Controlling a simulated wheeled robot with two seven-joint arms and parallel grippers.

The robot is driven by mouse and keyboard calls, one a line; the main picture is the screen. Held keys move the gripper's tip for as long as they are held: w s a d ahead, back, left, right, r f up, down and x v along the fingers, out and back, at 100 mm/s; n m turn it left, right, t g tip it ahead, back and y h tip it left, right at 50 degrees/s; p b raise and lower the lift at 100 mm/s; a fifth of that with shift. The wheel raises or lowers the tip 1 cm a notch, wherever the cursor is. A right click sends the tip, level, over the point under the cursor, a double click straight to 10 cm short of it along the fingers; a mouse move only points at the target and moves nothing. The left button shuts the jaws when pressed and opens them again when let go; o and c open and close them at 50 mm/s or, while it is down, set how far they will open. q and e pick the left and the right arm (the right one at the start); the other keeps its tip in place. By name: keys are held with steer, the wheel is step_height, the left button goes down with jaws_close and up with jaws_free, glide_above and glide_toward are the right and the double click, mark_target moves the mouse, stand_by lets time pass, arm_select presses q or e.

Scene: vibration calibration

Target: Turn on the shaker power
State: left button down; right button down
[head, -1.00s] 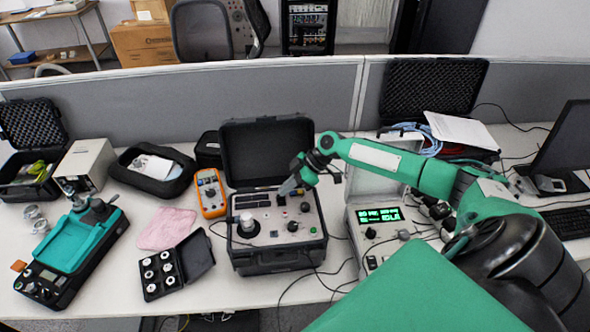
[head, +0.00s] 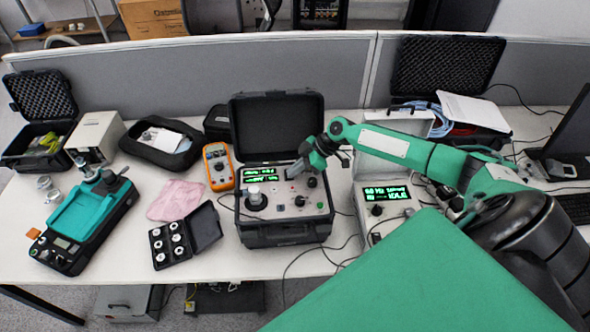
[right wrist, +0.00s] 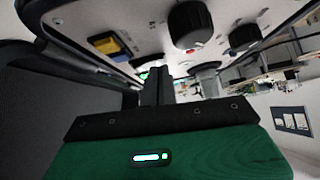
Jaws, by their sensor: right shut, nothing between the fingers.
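The shaker is a black case (head: 275,237) with its lid open, in the middle of the table. Its panel carries two lit green displays (head: 262,175), a silver-topped round mount (head: 254,198) and black knobs. In the right wrist view the shut fingers (right wrist: 157,85) point at the panel, near a black knob (right wrist: 190,25) and a yellow-and-blue part (right wrist: 110,45). Whether they touch the panel I cannot tell. My left gripper is not in view.
A second case (head: 372,196) with a lit green display stands to the right, under my right arm. An orange multimeter (head: 218,168), pink cloth (head: 175,201) and box of round adapters (head: 172,243) lie to the left.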

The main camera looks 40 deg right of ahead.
steer(key=shift+f, duration=0.15)
steer(key=shift+w+d+b, duration=0.25)
steer(key=shift+w+b, duration=0.2)
steer(key=shift+b, duration=0.2)
steer(key=shift+w+d, duration=0.15)
steer(key=shift+w, duration=0.15)
steer(key=shift+r, duration=0.2)
step_height(320, 180, up, 20)
steer(key=b, duration=0.5)
